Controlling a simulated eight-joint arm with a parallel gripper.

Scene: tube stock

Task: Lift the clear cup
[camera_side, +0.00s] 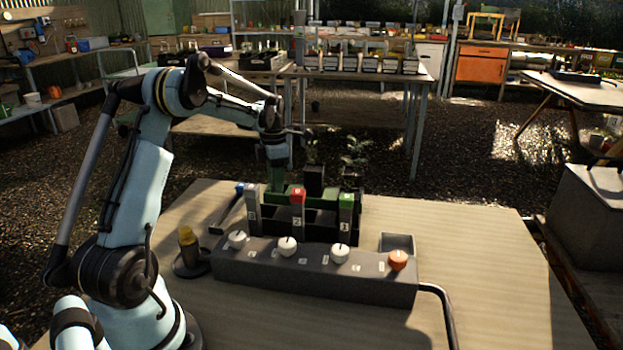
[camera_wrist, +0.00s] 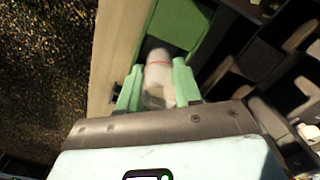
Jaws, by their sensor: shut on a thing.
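The clear cup (camera_wrist: 160,88) is a small whitish see-through vessel with a thin red line around it, seen in the wrist view. It sits between the two pale green fingers of my gripper (camera_wrist: 158,70), which are shut on it from both sides. In the side view my gripper (camera_side: 277,178) points down behind the numbered posts at the back of the table. The cup is hidden there, and I cannot tell whether its base touches anything.
Numbered dark posts with blue (camera_side: 241,188), red (camera_side: 298,195) and green (camera_side: 346,200) tops stand in front of my gripper. A grey box (camera_side: 320,278) with several knobs is nearer. A yellow-topped object (camera_side: 187,236) stands left. The table's right side (camera_side: 470,240) is clear.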

